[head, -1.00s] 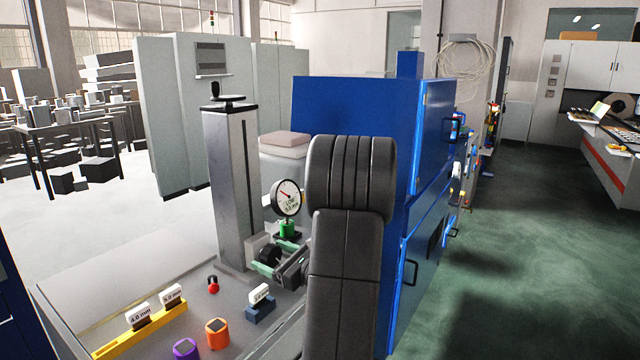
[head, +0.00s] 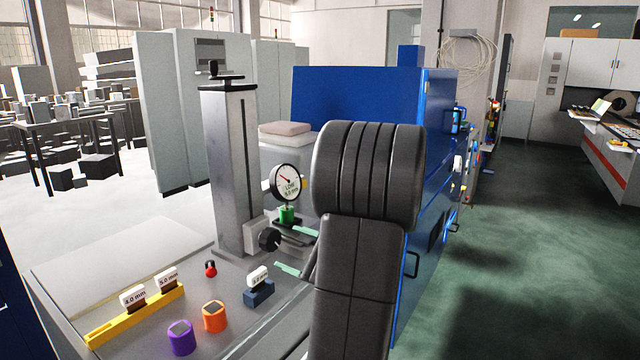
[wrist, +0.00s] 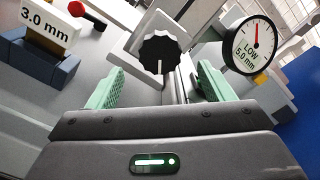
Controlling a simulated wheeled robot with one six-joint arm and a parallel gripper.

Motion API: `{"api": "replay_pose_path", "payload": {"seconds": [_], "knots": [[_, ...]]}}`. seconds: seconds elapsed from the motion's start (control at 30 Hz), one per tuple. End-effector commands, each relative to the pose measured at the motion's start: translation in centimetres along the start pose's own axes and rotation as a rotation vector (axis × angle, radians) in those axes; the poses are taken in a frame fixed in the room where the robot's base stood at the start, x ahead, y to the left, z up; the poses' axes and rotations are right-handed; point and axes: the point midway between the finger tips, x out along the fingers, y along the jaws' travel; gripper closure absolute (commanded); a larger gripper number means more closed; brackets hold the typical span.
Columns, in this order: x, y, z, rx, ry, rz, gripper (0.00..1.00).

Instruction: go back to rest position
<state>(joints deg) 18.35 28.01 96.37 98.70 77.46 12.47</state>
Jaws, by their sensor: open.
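My gripper (head: 296,250) is open and empty in the head view, just right of the black knob (head: 269,240) at the foot of the grey column (head: 229,170). In the wrist view its two green fingers (wrist: 158,88) stand wide apart, with nothing between them. The knob (wrist: 163,55) lies beyond the fingers there, apart from them. The round dial gauge (head: 286,182) stands above the knob; in the wrist view it reads "LOW 5.0 mm" (wrist: 250,45). My dark arm hides part of the bench's right side and the blue cabinet.
A blue holder (head: 259,293) with a white tag, reading 3.0 mm in the wrist view, sits near my gripper. A yellow rack (head: 120,327) bears two tags. Purple (head: 181,338) and orange (head: 214,317) pieces stand at the front. A blue cabinet (head: 360,95) rises behind my arm.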

Motion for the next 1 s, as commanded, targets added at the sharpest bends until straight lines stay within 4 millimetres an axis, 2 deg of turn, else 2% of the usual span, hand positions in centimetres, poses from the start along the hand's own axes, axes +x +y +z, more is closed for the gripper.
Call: {"api": "replay_pose_path", "payload": {"seconds": [0.1,0.3,0.77,1.0], "knots": [[-1.6,0.0,-0.1,0.001,0.002,-0.003,0.25],[-3.0,0.0,0.0,0.001,0.000,-0.002,0.25],[-3.2,0.1,0.0,0.003,0.001,0.001,0.25],[-3.7,1.4,-0.5,0.016,0.026,0.011,0.25]]}}
